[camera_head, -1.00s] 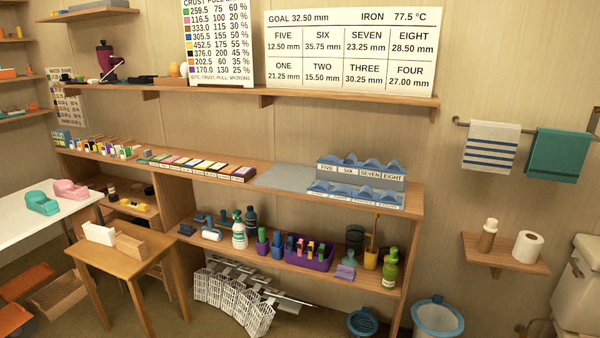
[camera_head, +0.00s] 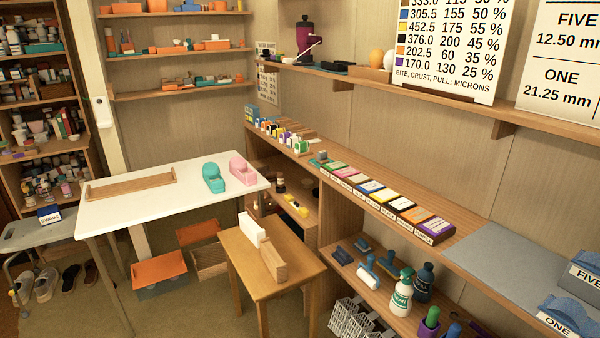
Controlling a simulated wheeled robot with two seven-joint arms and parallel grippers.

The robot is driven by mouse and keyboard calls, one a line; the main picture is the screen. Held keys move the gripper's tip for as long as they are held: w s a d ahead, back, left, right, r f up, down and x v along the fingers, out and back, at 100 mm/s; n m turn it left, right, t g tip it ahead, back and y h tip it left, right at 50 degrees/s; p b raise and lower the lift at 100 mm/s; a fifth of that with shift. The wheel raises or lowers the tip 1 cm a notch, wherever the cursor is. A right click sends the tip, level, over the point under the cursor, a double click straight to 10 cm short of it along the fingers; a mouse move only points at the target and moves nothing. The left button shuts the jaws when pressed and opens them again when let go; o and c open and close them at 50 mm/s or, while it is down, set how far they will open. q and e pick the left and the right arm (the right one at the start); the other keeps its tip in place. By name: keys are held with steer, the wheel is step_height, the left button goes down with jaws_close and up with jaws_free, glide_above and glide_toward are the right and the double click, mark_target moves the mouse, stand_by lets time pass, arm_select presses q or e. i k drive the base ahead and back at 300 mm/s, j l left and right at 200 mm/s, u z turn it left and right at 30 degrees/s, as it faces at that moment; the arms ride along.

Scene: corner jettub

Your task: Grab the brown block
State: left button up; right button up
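A row of flat coloured blocks lies along the long wooden shelf, each with a small label on its front. The brown block (camera_head: 353,179) appears to be the one between a pink block (camera_head: 337,170) and a blue block (camera_head: 370,187). Its label is too small to read for certain. Nearer along the row are a yellow, a black, an orange and a purple block (camera_head: 434,230). Neither of my grippers is in view.
A small wooden table (camera_head: 245,262) with a white and a tan wooden piece stands before the shelf. A white table (camera_head: 120,208) with teal and pink dispensers stands left. A grey mat (camera_head: 500,250) lies right of the blocks. Floor shows at lower left.

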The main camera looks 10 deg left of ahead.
mark_target(276, 265)
steer(key=i+u, duration=0.4)
steer(key=i+l+u, duration=0.1)
steer(key=i+u, duration=0.25)
steer(key=i, duration=0.2)
